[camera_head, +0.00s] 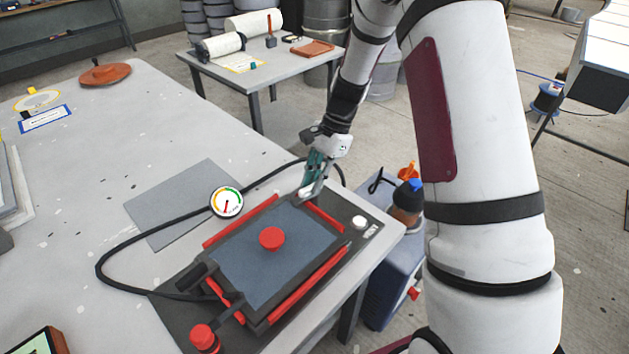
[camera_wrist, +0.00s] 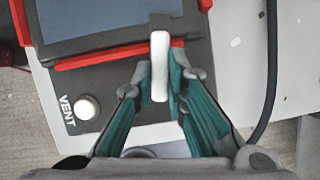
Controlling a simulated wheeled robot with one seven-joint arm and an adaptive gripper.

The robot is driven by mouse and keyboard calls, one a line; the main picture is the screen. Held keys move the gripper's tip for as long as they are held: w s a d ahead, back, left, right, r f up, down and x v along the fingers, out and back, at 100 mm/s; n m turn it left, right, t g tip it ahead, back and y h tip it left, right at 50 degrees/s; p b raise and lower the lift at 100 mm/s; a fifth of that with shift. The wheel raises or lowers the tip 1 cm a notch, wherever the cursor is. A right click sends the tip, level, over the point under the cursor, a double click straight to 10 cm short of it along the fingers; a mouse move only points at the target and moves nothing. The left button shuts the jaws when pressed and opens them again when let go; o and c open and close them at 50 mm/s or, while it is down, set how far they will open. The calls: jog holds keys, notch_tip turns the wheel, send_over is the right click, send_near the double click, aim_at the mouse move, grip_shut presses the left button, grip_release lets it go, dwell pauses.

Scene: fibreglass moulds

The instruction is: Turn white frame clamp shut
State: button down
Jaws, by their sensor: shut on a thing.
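The white frame clamp (camera_wrist: 159,62) is a narrow white bar at the edge of the dark frame, beside the red strip (camera_wrist: 95,55). In the wrist view it stands upright in the picture, between my gripper's two teal-padded fingers. My gripper (camera_wrist: 167,78) is shut on it. In the head view my gripper (camera_head: 312,182) reaches down to the frame's far corner, and its fingers hide most of the clamp. The frame (camera_head: 285,245) has a blue-grey panel with a red knob (camera_head: 271,238) in the middle and red strips along its sides.
A white button marked VENT (camera_wrist: 86,107) sits close to the clamp. A dial gauge (camera_head: 227,202) and a black hose (camera_head: 98,262) lie around the frame. A red knob (camera_head: 203,337) is at the near corner. The table (camera_head: 150,120) is mostly clear beyond the grey sheet.

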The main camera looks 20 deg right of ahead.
jog(key=shift+n, duration=0.5)
jog(key=c, duration=1.6)
grip_release()
jog(key=v, duration=1.2)
jog(key=shift+w, duration=0.25)
jog(key=shift+a, duration=0.15)
